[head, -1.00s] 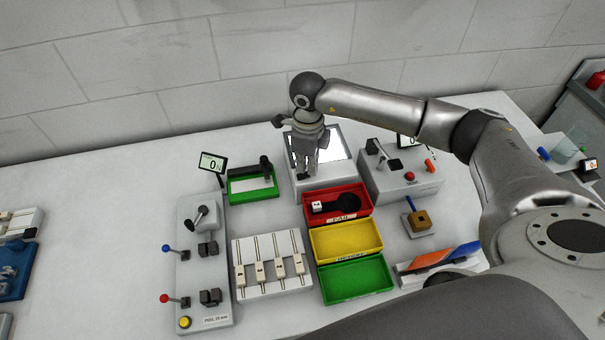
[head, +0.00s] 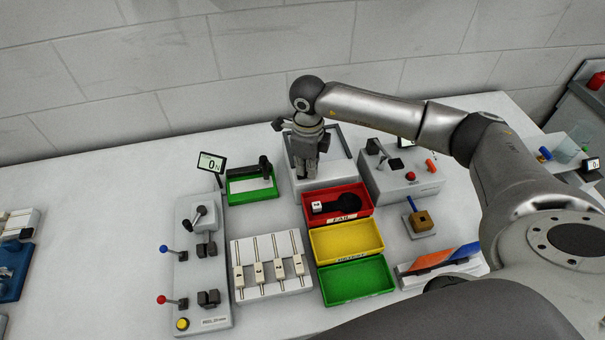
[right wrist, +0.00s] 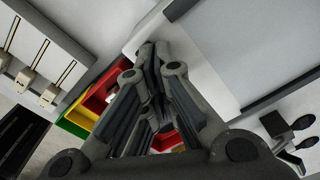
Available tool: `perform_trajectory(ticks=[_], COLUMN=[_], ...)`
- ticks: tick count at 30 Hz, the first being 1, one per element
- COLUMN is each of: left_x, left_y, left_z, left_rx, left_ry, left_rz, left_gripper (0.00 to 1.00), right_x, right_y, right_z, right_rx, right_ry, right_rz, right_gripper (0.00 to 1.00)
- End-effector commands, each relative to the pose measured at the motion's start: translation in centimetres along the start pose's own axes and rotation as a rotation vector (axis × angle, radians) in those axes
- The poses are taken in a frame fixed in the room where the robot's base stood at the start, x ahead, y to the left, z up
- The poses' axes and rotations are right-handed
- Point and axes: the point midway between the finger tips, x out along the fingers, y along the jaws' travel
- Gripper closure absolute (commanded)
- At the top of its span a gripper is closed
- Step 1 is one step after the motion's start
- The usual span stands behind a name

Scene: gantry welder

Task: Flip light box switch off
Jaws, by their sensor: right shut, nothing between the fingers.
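The light box (head: 340,150) stands at the back of the table, behind the red bin. Its panel is dull grey and unlit. In the right wrist view, the light box (right wrist: 196,62) fills the upper right, with its grey panel and dark frame edge. My right gripper (head: 304,174) is shut and empty, pointing down at the front left part of the light box. The closed fingers show in the right wrist view (right wrist: 150,62), at the white edge of the box. The switch is hidden by the gripper. My left gripper is not in view.
Red (head: 359,212), yellow (head: 376,246) and green (head: 352,292) bins stand in front of the light box. A grey control box (head: 385,186) is close on its right, a green tray (head: 238,196) on its left.

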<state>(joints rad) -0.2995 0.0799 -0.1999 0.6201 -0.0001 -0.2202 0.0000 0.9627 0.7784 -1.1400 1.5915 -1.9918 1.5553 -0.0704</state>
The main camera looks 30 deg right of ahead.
Motion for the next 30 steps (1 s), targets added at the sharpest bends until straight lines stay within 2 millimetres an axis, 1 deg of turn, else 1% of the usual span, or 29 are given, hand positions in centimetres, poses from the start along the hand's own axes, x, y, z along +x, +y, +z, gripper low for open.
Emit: perform_trajectory(ticks=[1, 4, 8, 30], left_x=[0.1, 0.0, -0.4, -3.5], left_y=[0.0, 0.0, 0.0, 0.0], left_z=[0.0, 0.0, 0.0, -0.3], left_rx=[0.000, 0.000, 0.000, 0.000], left_ry=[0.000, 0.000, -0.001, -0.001], left_rz=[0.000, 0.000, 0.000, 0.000], left_gripper=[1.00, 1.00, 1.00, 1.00], right_x=[0.3, 0.2, -0.4, -6.5], right_y=[0.1, 0.1, 0.1, 0.0], right_z=[-0.1, -0.1, -0.1, 0.0], right_rx=[-0.001, -0.001, -0.001, 0.000], right_ry=[0.002, 0.003, 0.003, 0.002], right_rz=[0.003, 0.003, 0.003, 0.001], right_gripper=[1.00, 1.00, 1.00, 1.00])
